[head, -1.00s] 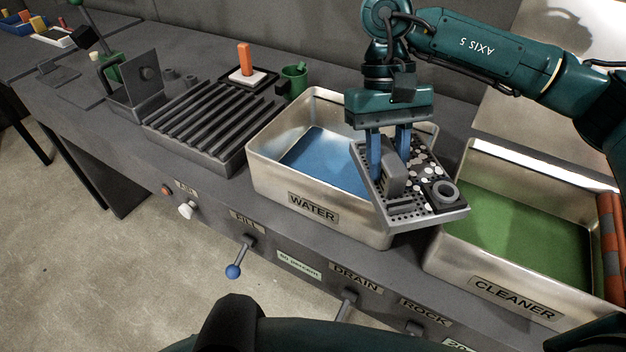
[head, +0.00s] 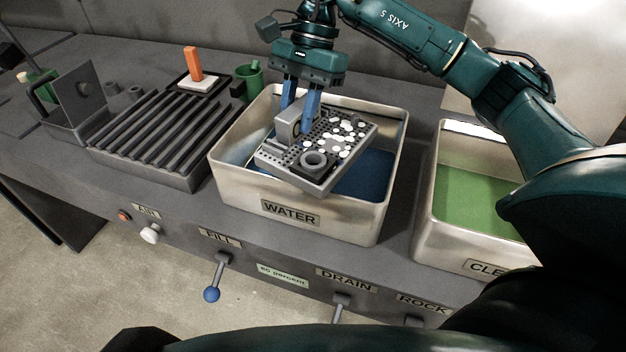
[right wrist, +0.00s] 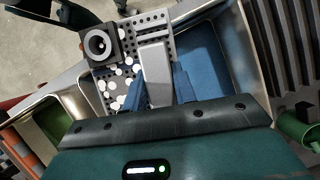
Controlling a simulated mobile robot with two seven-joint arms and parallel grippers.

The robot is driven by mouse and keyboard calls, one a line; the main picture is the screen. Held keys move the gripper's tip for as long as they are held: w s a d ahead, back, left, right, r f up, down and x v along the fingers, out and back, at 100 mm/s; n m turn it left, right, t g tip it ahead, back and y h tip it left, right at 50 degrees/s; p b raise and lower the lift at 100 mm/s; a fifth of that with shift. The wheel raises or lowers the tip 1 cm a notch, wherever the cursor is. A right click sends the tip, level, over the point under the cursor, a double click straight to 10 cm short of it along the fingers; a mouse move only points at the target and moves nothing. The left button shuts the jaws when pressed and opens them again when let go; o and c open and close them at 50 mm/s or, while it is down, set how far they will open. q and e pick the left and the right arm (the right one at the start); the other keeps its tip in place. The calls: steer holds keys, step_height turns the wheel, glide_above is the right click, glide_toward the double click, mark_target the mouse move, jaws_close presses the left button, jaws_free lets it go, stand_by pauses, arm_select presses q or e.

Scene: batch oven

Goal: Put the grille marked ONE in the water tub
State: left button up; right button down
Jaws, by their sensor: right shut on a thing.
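The grille (head: 348,158) is a grey perforated plate with white spots, a dark block with a round ring, and a raised handle. No ONE marking is readable on it. My right gripper (head: 299,118) is shut on its handle and holds it tilted over the water tub. The water tub (head: 236,182) is a metal bin labelled WATER with blue liquid inside; the grille hides part of its opening. In the right wrist view, the grille (right wrist: 118,85) hangs from the gripper (right wrist: 158,85), with the blue liquid beside it. My left gripper is not in view.
The cleaner tub (head: 426,222) with green liquid stands to the right. A ribbed rack (head: 150,140) stands to the left, with a green mug (head: 248,78) and an orange block (head: 193,62) behind. Levers, including a blue-knobbed one (head: 212,294), stick out in front.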

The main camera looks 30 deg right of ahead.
steer(key=w+d+m+t+b, duration=0.1)
steer(key=d+m, duration=0.1)
steer(key=m, duration=0.2)
steer(key=w+d+m+t, duration=0.2)
steer(key=m, duration=0.2)
steer(key=w+d+m+t+b, duration=0.1)
steer(key=w+d+m, duration=0.1)
steer(key=m, duration=0.2)
steer(key=shift+w+d+f+t+b, duration=0.15)
steer(key=shift+w+f+t+b, duration=0.1)
steer(key=shift+f+t+b, duration=0.1)
steer(key=f+m, duration=0.1)
steer(key=f, duration=0.3)
steer(key=d+f+m+b, duration=0.1)
steer(key=f, duration=0.4)
steer(key=w+d+f+m+h, duration=0.1)
steer(key=f, duration=0.3)
steer(key=shift+w+f+t+b, duration=0.1)
steer(key=shift+f+t+b, duration=0.15)
steer(key=shift+t+b, duration=0.1)
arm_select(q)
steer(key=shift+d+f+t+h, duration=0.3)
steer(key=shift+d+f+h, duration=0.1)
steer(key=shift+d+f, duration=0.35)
arm_select(e)
steer(key=shift+f, duration=0.1)
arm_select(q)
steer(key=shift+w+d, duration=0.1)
arm_select(e)
steer(key=shift+f, duration=0.1)
